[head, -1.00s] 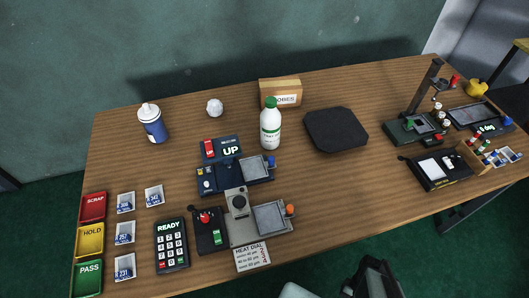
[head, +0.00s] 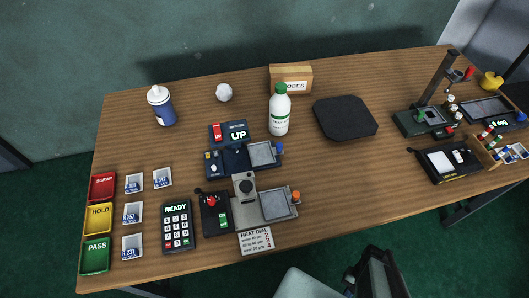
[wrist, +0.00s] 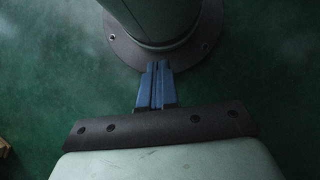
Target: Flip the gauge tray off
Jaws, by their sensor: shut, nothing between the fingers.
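A dark blue device (head: 228,161) with a screen reading UP (head: 237,134) stands near the table's middle. It carries a square grey tray (head: 262,153) with a blue knob (head: 280,148) at its right. In front is a grey device (head: 245,216) with a similar square tray (head: 279,204) and an orange knob (head: 296,196). No label tells me which is the gauge tray. Both trays look flat and empty. My gripper (wrist: 157,68) shows in the wrist view with its blue fingers together and empty, over the green floor near my round base, away from the table devices.
A white bottle (head: 279,112) with a green cap stands close behind the blue device. A keypad (head: 176,224) reading READY and a red-knobbed lever box (head: 212,215) are at left. A black pad (head: 345,119) lies right of the bottle. The front right tabletop is fairly clear.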

